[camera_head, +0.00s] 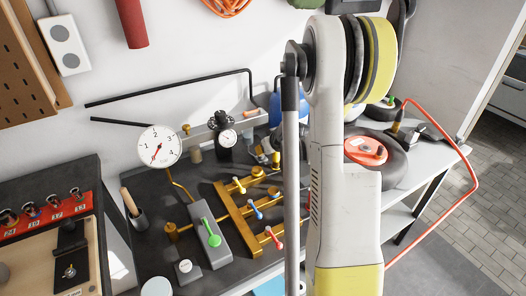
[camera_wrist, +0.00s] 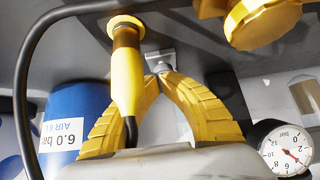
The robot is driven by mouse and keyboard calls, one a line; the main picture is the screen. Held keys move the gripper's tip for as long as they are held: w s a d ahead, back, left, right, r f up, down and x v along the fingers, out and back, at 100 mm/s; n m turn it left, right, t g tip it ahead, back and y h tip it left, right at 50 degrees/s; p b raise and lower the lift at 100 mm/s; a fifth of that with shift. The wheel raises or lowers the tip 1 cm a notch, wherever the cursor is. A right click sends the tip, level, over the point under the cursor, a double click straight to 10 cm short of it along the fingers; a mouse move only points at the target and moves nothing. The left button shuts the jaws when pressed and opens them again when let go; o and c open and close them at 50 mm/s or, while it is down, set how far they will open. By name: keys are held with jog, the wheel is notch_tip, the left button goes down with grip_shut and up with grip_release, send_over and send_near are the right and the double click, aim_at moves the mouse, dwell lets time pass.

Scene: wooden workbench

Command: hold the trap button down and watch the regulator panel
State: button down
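In the wrist view the two yellow ribbed fingers of my gripper (camera_wrist: 159,78) come together at their tips, with no object visible between them. A small grey block (camera_wrist: 160,60) is right beyond the tips; I cannot tell whether they touch it or whether it is the trap button. In the head view a grey panel (camera_head: 197,136) carries a dark regulator (camera_head: 223,116) with a small gauge (camera_head: 228,136). A large white dial (camera_head: 160,146) stands to its left, its red needle pointing lower left, below the 1. My arm hides much of the right part of the bench.
A yellow cylinder (camera_wrist: 126,75) with a black cable is close beside my left finger. A blue tank (camera_wrist: 75,125) marked 6.0 bar and a gauge (camera_wrist: 286,150) flank the fingers. Brass manifold pipes (camera_head: 241,215) and a green-handled valve (camera_head: 211,235) fill the bench front.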

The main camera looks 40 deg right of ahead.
jog(key=shift+r, duration=0.1)
dwell(0.8)
jog(key=r+p, duration=0.3)
jog(key=r, duration=0.1)
jog(key=shift+w, duration=0.2)
jog(key=p+v, duration=0.3)
jog(key=v, duration=0.7)
jog(key=shift+s, duration=0.1)
dwell(0.4)
jog(key=s+a+r+n+y, duration=0.1)
jog(key=a+r, duration=0.3)
jog(key=a, duration=0.5)
jog(key=s+a+r, duration=0.1)
jog(key=a+r, duration=0.3)
jog(key=a, duration=0.4)
jog(key=s+a+r+n+g+y, duration=0.1)
jog(key=s+a+r, duration=0.1)
jog(key=s+a, duration=1.1)
jog(key=shift+a+n, duration=0.4)
jog(key=shift+a, duration=0.8)
jog(key=shift+s+r, duration=0.1)
